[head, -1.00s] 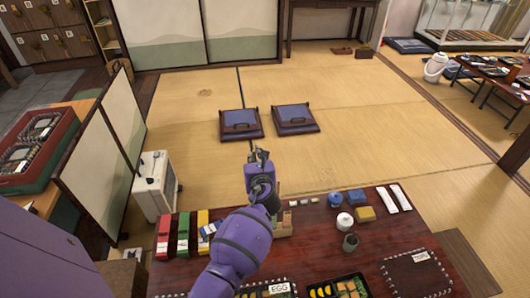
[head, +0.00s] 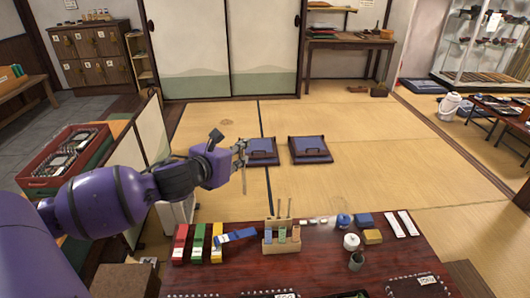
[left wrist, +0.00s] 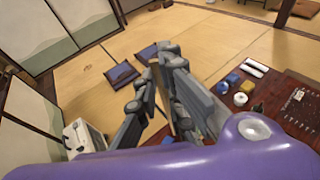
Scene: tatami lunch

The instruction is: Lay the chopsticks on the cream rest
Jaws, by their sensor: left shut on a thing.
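My left gripper (head: 240,150) is shut on a thin pair of chopsticks (head: 244,179), which hang nearly upright below the fingers, in front of the floor cushions. In the left wrist view the chopsticks (left wrist: 158,86) show as a brown strip between the fingers (left wrist: 165,85). Small pale rests (head: 307,222) lie in a row on the dark table, right of the wooden holder; they are too small to tell surely which is cream. The gripper is above and left of them, apart from them. My right gripper is not in view.
The wooden holder (head: 282,246) has upright sticks and coloured packets. A blue pot (head: 343,220), white jar (head: 351,242), yellow block (head: 372,236) and grey cup (head: 356,262) stand right. The dark tabletop (head: 315,268) has free room.

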